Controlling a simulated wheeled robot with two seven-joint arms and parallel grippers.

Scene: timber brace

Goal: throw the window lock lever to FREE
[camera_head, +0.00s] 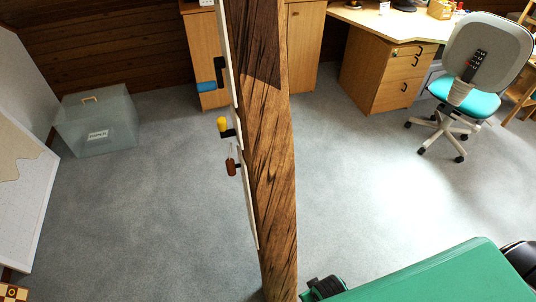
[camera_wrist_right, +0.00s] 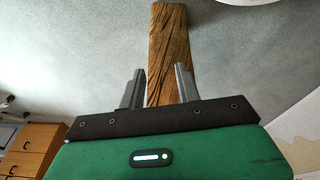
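A white panel (camera_head: 247,190), seen nearly edge-on, runs down the left side of a timber post (camera_head: 272,130). A small lever with a yellow knob (camera_head: 222,124) sticks out to the left from it. I take this for the lock lever; no FREE marking is readable. A brown tag-like piece (camera_head: 231,166) hangs just below. A black handle (camera_head: 219,70) is above. In the right wrist view, my right gripper (camera_wrist_right: 159,68) is open and empty, with the post (camera_wrist_right: 168,50) beyond its fingers. The lever does not show there. My left gripper is not in view.
A clear box (camera_head: 97,122) stands on the carpet at left, beside a leaning board (camera_head: 22,200). A desk (camera_head: 385,65) and an office chair (camera_head: 470,90) stand at back right. Carpet on both sides of the post is clear.

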